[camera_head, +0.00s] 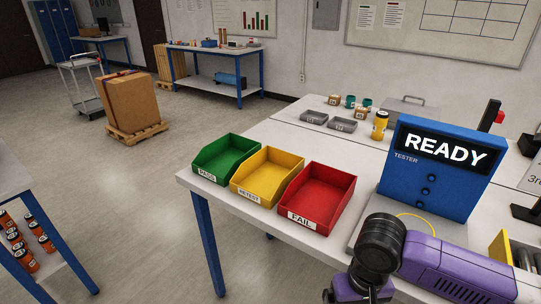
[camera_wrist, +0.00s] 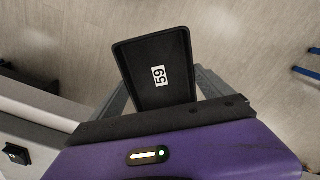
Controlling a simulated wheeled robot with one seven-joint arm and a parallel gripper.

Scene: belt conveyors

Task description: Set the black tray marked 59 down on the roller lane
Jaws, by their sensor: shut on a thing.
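The black tray (camera_wrist: 140,62) marked 59 shows in the wrist view, with its white label facing the camera. It juts out beyond the purple body of my gripper (camera_wrist: 165,92), whose grey fingers lie on either side of it. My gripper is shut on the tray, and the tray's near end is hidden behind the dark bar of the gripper. Pale floor shows beyond the tray. In the head view my purple arm fills the lower right, and neither gripper nor tray shows there.
Green (camera_head: 225,160), yellow (camera_head: 267,176) and red (camera_head: 318,199) bins stand on the white bench, beside a blue tester (camera_head: 433,183) reading READY. Small grey trays (camera_head: 341,125) lie farther back. Open floor (camera_head: 120,215) lies left. A pale surface (camera_wrist: 35,115) is left in the wrist view.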

